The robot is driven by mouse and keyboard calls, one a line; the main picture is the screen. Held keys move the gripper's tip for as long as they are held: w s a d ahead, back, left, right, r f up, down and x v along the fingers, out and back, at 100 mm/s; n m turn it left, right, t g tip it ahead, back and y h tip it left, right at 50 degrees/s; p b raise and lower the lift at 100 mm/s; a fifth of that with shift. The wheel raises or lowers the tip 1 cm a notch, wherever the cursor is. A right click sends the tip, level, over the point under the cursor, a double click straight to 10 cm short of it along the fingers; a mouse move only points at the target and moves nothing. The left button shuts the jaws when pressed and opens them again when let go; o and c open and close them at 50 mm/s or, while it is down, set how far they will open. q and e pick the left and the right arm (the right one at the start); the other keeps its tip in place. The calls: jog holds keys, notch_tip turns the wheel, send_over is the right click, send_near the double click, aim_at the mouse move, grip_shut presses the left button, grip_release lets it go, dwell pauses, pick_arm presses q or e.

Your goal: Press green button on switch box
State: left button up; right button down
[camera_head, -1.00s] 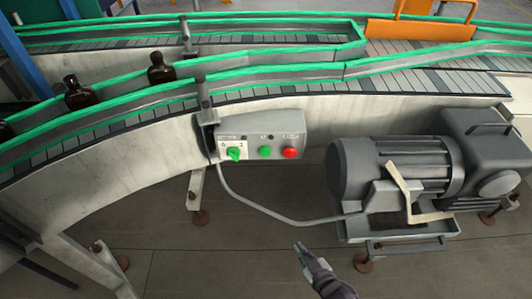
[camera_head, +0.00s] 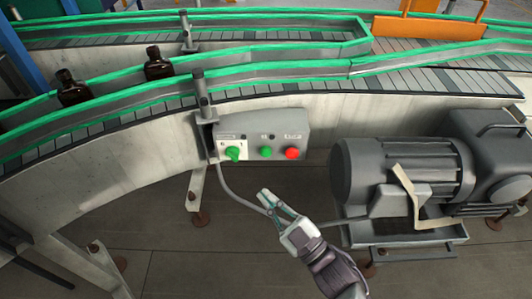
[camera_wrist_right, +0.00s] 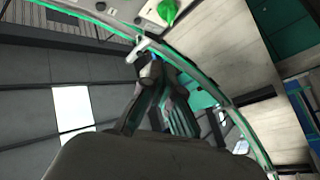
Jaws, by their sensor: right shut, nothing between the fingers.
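The grey switch box (camera_head: 263,136) is mounted on the conveyor's side. It carries a green rotary knob (camera_head: 233,153) at left, a round green button (camera_head: 265,152) in the middle and a red button (camera_head: 292,153) at right. My right gripper (camera_head: 268,199) is below the box, apart from it, fingers pointing up toward it. It is shut and empty. In the right wrist view, my right gripper (camera_wrist_right: 146,55) points at the box's lower edge, and the green knob (camera_wrist_right: 167,12) shows at the top. My left gripper is not in view.
A grey motor (camera_head: 405,175) stands right of the box, close to my right arm. A cable (camera_head: 240,198) runs from the box down behind my gripper. Amber bottles (camera_head: 158,65) stand on the conveyor (camera_head: 420,80). The floor (camera_head: 185,255) below the box is clear at left.

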aim_at(266, 152)
jog(key=w+b, duration=0.1)
jog(key=w, duration=0.8)
jog(key=shift+b, duration=0.3)
dwell(1.4)
jog(key=shift+w, duration=0.35)
jog(key=shift+w, duration=0.45)
dwell(0.7)
jog(key=shift+s, duration=0.9)
